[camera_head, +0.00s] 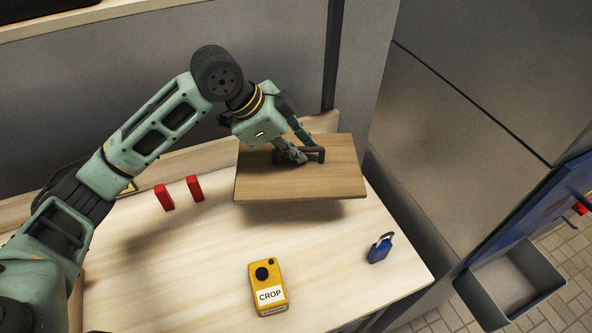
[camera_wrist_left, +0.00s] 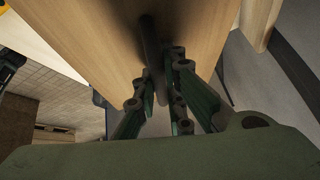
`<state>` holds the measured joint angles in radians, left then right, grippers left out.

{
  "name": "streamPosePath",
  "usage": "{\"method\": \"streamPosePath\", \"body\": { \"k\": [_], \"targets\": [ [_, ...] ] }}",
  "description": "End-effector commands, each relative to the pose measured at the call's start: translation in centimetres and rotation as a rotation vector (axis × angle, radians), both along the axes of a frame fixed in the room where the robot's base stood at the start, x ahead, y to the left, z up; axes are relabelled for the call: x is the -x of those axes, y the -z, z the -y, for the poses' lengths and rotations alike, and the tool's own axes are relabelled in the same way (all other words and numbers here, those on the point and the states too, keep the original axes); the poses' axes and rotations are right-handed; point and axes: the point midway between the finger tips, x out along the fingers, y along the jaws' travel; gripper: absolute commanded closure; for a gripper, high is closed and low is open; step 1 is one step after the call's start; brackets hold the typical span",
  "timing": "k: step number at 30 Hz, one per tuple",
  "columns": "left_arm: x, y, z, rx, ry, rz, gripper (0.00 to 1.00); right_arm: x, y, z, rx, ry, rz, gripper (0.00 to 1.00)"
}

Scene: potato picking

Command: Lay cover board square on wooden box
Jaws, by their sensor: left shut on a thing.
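The cover board (camera_head: 318,182) is a flat brown wooden panel with a dark bar handle (camera_head: 315,154) on top. My left gripper (camera_head: 305,156) is shut on the handle. In the head view the board hangs over the back right of the table, with a shadow under its front edge. In the left wrist view the board (camera_wrist_left: 95,40) fills much of the picture, and the handle (camera_wrist_left: 149,45) runs between the fingers of my left gripper (camera_wrist_left: 160,85). No wooden box can be made out; the area under the board is hidden.
The pale wooden table (camera_head: 200,260) holds two red blocks (camera_head: 179,193) at the left, a yellow CROP device (camera_head: 268,287) at the front and a blue padlock (camera_head: 380,248) at the right. A grey bin (camera_head: 510,280) stands beyond the table's right edge. A grey wall is behind.

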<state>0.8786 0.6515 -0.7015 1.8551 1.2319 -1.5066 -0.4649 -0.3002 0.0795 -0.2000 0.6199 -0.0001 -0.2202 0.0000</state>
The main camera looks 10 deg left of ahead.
Motion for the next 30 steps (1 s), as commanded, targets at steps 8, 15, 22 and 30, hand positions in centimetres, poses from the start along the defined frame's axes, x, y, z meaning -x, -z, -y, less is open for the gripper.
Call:
{"method": "streamPosePath", "body": {
  "k": [8,15,22,30],
  "targets": [
    [-0.1,-2.4,0.0,0.002,0.0,0.003,1.0,0.0,0.1,0.0,0.0,0.0,0.0,0.33],
    [1.0,-1.7,-0.6,-0.001,-0.106,0.003,1.0,0.0,0.1,0.0,0.0,0.0,0.0,0.33],
    [3.1,-0.6,-2.3,-0.003,-0.408,0.008,1.0,0.0,0.1,0.0,0.0,0.0,0.001,0.33],
    [5.4,0.0,-4.6,-0.003,-0.802,0.011,1.0,0.0,0.1,0.0,0.0,0.0,0.001,0.33]
  ]
}}
